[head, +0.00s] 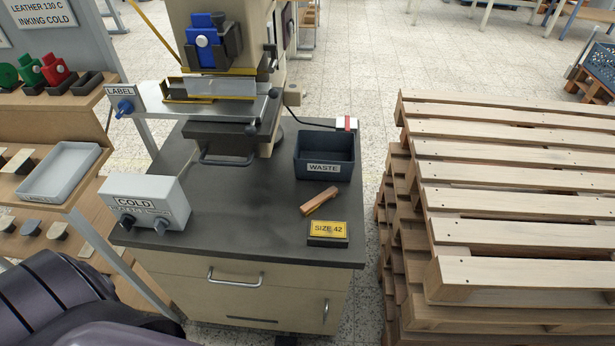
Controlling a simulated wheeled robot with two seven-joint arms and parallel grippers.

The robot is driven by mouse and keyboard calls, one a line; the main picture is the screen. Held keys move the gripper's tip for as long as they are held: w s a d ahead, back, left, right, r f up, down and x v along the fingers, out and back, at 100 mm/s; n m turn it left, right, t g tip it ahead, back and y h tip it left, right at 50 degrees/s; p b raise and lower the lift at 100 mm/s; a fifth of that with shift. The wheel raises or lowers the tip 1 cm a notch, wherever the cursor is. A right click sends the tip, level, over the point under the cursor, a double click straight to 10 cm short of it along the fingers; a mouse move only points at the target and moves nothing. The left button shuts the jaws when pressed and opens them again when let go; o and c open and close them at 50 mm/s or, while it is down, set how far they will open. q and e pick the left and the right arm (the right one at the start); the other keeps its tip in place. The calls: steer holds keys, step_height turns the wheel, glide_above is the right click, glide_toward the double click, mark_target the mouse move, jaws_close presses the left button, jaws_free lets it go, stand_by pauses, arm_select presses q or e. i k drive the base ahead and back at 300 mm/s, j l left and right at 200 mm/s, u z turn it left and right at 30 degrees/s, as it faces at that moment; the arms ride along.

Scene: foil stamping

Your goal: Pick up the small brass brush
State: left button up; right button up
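A small brown, wooden-looking piece (320,201) lies at a slant on the dark bench top (235,210), right of its middle. It is the only thing there that looks like the brush; bristles or brass cannot be made out at this size. It lies in front of the waste bin and behind the yellow size sign, apart from both. Neither of my grippers is in view. Only dark, rounded parts of my own body show at the lower left.
The black waste bin (323,166) and the "SIZE 42" block (328,234) flank the piece. A "COLD" control box (148,203) stands left and the press (228,135) behind. Stacked pallets (500,200) stand right. The bench's middle is clear.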

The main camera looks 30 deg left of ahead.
mark_target(313, 206)
steer(key=u, duration=0.75)
